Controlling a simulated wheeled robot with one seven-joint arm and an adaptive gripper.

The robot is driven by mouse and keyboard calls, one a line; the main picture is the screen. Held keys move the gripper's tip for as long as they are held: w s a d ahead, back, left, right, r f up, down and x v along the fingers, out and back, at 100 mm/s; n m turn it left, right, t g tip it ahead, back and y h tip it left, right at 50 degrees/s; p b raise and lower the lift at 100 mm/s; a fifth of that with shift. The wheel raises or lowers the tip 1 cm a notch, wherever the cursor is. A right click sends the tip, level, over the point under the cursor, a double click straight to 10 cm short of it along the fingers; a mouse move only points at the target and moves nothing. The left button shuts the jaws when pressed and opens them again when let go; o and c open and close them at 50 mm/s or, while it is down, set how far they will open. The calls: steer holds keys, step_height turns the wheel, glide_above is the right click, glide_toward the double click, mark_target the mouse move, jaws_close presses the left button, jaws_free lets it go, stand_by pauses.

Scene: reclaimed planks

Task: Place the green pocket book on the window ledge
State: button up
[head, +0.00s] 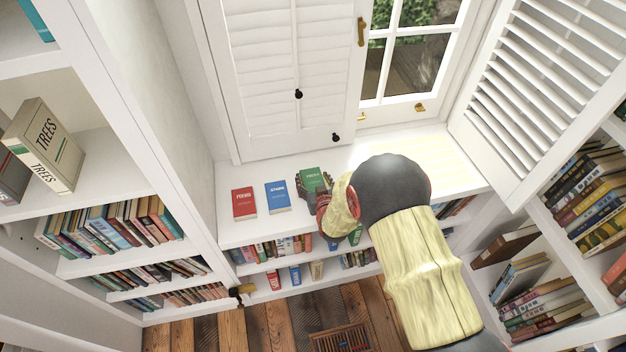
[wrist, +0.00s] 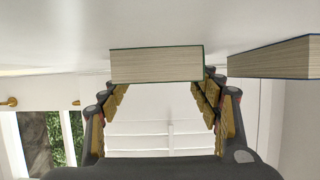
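The green pocket book (head: 313,177) lies flat on or just above the white window ledge (head: 355,160), right of the blue book; I cannot tell if there is a gap. In the wrist view the green book (wrist: 157,65) shows its page edge, with a thin green cover line. My gripper (head: 315,186) has one finger on each side of it, close against its sides. The wrist view shows the gripper's gold-padded fingers (wrist: 160,88) partly hidden behind the book, with no clear space beside it. My arm hides part of the ledge to the right.
A red book (head: 243,203) and a blue book (head: 277,197) lie left on the ledge; the blue book (wrist: 275,58) is near my gripper in the wrist view. Shutters and the window (head: 408,50) stand behind. Filled bookshelves flank both sides. The ledge's right part is clear.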

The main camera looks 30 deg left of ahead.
steer(key=shift+o, duration=1.1)
steer(key=shift+s+d+r+p, duration=0.15)
steer(key=shift+s+r+p, duration=0.05)
steer(key=shift+r+p, duration=0.15)
steer(key=p+v, duration=0.2)
steer(key=v, duration=0.9)
steer(key=shift+s+d+p, duration=0.1)
steer(key=shift+s+p, duration=0.05)
steer(key=shift+p, duration=0.25)
steer(key=shift+r, duration=0.1)
